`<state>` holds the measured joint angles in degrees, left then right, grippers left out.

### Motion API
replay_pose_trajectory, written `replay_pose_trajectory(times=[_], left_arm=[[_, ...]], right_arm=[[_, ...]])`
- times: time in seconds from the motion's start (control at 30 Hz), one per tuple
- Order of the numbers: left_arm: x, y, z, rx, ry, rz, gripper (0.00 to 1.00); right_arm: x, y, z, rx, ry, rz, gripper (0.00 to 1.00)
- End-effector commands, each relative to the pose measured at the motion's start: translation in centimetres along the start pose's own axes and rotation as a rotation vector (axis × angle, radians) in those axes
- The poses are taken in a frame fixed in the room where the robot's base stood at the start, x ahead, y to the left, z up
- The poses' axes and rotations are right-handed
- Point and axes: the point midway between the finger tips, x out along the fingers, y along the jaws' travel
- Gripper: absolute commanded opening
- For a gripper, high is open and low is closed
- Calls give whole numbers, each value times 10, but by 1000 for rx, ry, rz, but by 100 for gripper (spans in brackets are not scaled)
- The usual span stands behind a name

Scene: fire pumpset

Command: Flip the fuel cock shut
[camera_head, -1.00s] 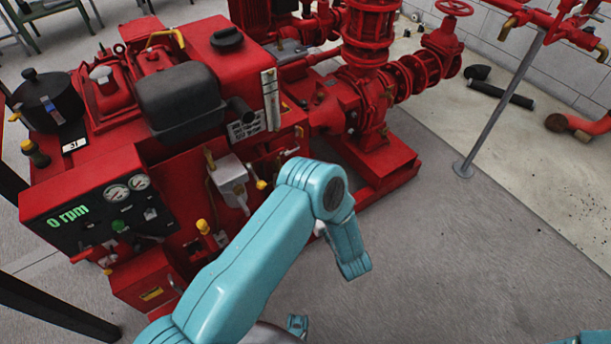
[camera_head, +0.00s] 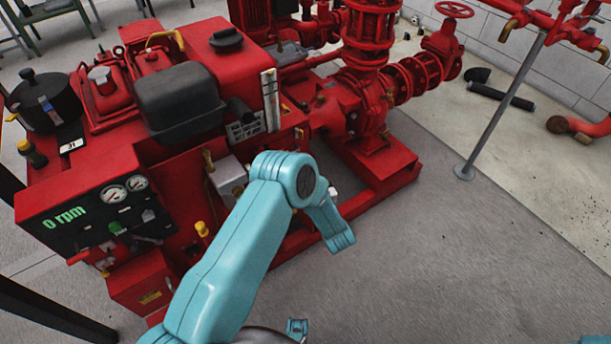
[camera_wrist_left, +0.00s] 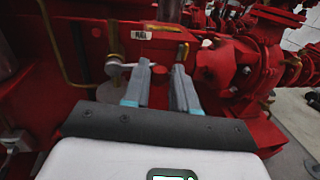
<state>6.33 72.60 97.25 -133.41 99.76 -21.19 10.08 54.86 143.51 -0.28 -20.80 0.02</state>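In the left wrist view my left gripper (camera_wrist_left: 160,72) is open, its two grey fingers pointing at the red engine side. A silver lever with a round end (camera_wrist_left: 112,66) lies at the left finger, its thin arm running right towards the gap. I cannot tell whether they touch. A brass-coloured upright part (camera_wrist_left: 183,52) stands behind the right finger. A small white label (camera_wrist_left: 141,35) sits above; its text is too blurred to read surely, so I cannot confirm which part is the fuel cock.
The red pumpset (camera_head: 190,140) fills the left and middle, with a gauge panel (camera_head: 95,215) at its front. Red flanged pipework (camera_head: 370,80) stands behind. A grey post (camera_head: 500,105) stands to the right. The floor (camera_head: 470,255) in front is clear.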

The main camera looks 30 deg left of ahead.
Motion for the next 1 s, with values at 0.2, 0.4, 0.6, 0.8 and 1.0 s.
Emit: replay_pose_trajectory(times=[0.2, 0.4, 0.6, 0.8, 1.0], left_arm=[[0, 0, -10, 97, 20, 3, 0], [0, 0, -11, 176, 38, 2, 0], [0, 1, -12, 177, 43, 2, 0], [0, 0, -11, 175, 40, 1, 52], [-2, -1, -9, 173, 37, 0, 52]], right_arm=[[18, 7, 0, 0, 0, 0, 43], [21, 8, 0, 0, 0, 0, 43], [21, 7, 0, 0, 0, 0, 43], [20, 7, 0, 0, 0, 0, 43], [20, 7, 0, 0, 0, 0, 43]])
